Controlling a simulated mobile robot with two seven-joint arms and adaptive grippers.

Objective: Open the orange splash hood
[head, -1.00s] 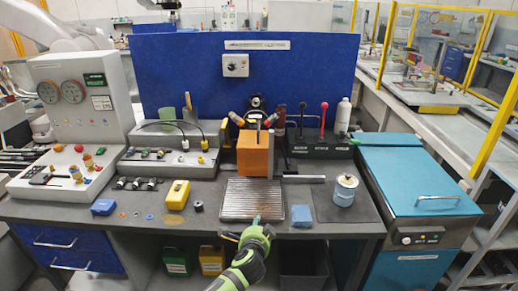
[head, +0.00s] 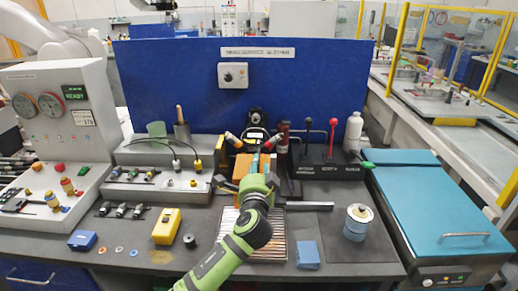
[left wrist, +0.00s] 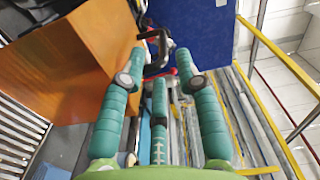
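The orange splash hood (head: 241,167) stands at the back of the bench, behind a ribbed metal tray (head: 268,246). In the head view my left gripper (head: 261,165) is in front of the hood and hides much of it. In the left wrist view the hood (left wrist: 70,55) is a large orange block to the left of the fingers. The teal fingers of my left gripper (left wrist: 160,66) are spread, with nothing between them. A dark curved part (left wrist: 155,42) shows just beyond the fingertips; I cannot tell whether it belongs to the hood. My right gripper is not in view.
A dark bar (head: 309,206) sticks out right of the hood. A red-knobbed lever (head: 333,124) and white bottle (head: 353,131) stand behind it. A tin (head: 357,222), blue block (head: 307,255) and yellow box (head: 166,226) lie around the tray. A blue panel (head: 180,85) closes the back.

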